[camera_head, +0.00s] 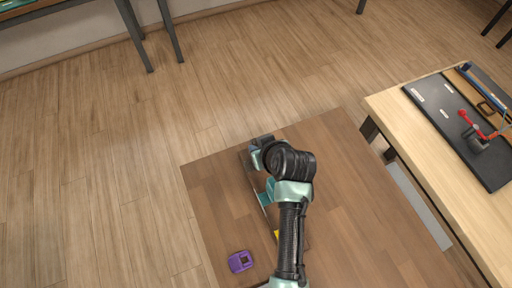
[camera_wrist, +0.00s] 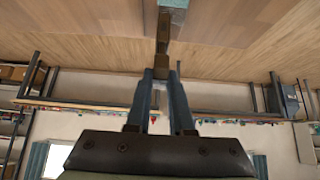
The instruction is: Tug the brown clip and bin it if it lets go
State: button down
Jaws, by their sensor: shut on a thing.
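In the wrist view my gripper (camera_wrist: 161,74) is shut on the brown clip (camera_wrist: 163,32), a narrow brown piece between the two blue-grey fingers. The clip's far end meets or lies in front of a pale teal block (camera_wrist: 173,3) at the top edge; I cannot tell whether they are joined. In the head view my arm reaches over the brown table, and its wrist hides the fingertips and the clip. A dark strip or board lies under the arm, with a teal piece (camera_head: 265,198) and a yellow piece (camera_head: 277,234) partly showing beside it. No bin is recognisable.
A purple square object (camera_head: 240,261) lies near the front left of the brown table (camera_head: 212,187). The table's right side is clear. A light wood bench (camera_head: 408,122) at the right carries a black mat (camera_head: 433,116) with a red-and-grey item and tools.

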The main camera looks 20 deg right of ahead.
jog(key=shift+r+p, duration=1.85)
jog(key=shift+r, duration=0.15)
